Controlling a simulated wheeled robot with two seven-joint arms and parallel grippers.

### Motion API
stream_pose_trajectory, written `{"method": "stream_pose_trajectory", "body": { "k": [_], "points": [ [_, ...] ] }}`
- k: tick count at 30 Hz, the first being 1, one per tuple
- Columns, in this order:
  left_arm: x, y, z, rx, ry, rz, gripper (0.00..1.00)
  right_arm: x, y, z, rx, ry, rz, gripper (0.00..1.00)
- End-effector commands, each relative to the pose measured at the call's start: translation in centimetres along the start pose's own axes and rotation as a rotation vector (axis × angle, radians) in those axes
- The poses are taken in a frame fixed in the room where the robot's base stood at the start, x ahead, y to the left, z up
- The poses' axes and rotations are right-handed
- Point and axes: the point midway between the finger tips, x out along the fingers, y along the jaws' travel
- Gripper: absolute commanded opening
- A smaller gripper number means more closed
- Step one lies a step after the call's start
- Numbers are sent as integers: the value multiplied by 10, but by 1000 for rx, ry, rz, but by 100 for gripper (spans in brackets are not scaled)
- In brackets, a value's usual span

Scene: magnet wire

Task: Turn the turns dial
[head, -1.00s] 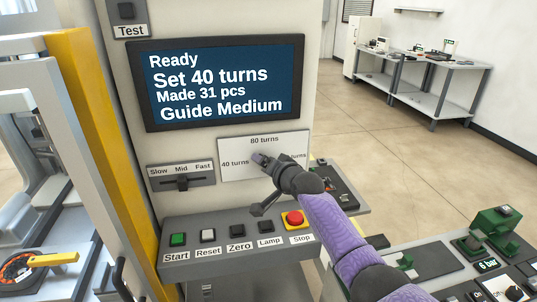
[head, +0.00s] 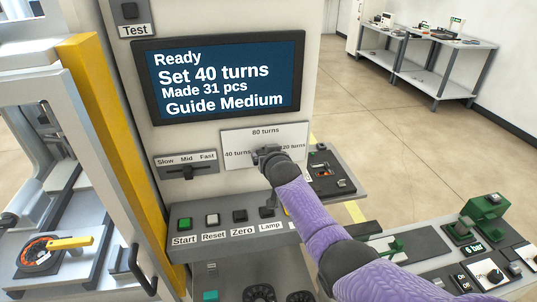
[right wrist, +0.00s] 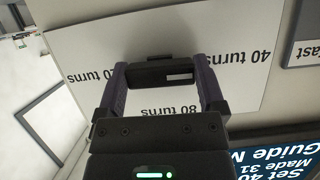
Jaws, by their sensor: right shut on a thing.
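The turns dial shows in the right wrist view as a dark block (right wrist: 160,73) with a pale mark, in front of the white label plate (right wrist: 205,40). In the head view the plate (head: 264,132) reads 40, 80 and 120 turns. My right gripper (head: 266,155) is at the dial and hides most of it. In the right wrist view its two fingers (right wrist: 160,80) stand on either side of the dial and are shut on it. The screen (head: 218,77) reads "Set 40 turns". My left gripper is not in view.
Below the plate is a panel with a green Start button (head: 184,223), Reset (head: 212,220) and Zero (head: 239,215). My right arm covers the Stop button. The speed slider (head: 187,171) is left of the plate. A yellow post (head: 105,130) stands at the left.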

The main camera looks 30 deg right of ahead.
Motion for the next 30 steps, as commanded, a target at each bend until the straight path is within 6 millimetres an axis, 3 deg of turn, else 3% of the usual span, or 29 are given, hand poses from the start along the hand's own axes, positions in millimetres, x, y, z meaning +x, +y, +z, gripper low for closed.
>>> {"method": "stream_pose_trajectory", "body": {
  "k": [19, 20, 21, 30],
  "points": [
    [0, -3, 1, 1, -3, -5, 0, 0, 0, 2, -46, -4, 20, 30],
    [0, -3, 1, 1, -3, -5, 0, 0, 0, 2, -46, -4, 19, 90],
    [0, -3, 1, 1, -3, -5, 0, 0, 0, 2, -46, -4, 19, 99],
    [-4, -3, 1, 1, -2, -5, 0, -3, 0, 0, -44, -2, 18, 100]
  ]
}}
